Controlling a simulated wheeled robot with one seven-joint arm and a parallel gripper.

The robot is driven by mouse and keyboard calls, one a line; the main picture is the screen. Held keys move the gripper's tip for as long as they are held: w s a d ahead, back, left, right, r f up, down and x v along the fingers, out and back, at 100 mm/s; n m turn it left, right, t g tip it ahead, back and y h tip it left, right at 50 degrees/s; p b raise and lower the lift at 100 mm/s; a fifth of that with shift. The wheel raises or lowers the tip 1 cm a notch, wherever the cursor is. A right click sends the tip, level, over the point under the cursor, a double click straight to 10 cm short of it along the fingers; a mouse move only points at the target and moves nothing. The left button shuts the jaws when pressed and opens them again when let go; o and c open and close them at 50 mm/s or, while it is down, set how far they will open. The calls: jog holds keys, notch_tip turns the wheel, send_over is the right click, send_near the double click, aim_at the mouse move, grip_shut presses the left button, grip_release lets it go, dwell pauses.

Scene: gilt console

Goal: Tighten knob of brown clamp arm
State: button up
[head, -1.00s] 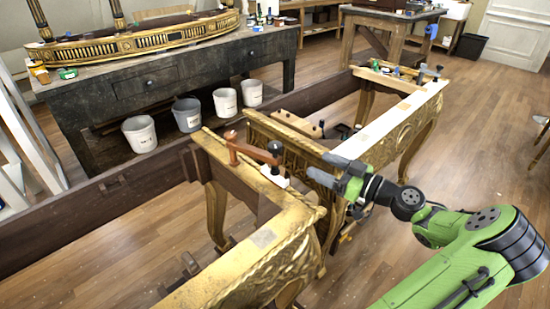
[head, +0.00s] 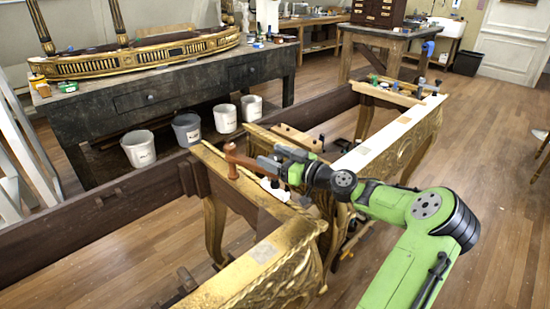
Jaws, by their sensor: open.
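The brown clamp arm (head: 238,157) sits on the gilt console's left rail, with its raised end to the left and its bar running right. My gripper (head: 270,158) is open at the bar's right end, its grey fingers pointing left. The clamp's black knob is hidden behind or between the fingers, so I cannot tell whether they touch it. A white piece (head: 275,189) shows just below my gripper, at the clamp's foot.
Another rail (head: 390,135) with a pale strip and clamps is to the right. A wooden clamp block (head: 297,137) is just behind my gripper.

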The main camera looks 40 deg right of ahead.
jog(key=c, duration=1)
jog(key=shift+h, duration=0.3)
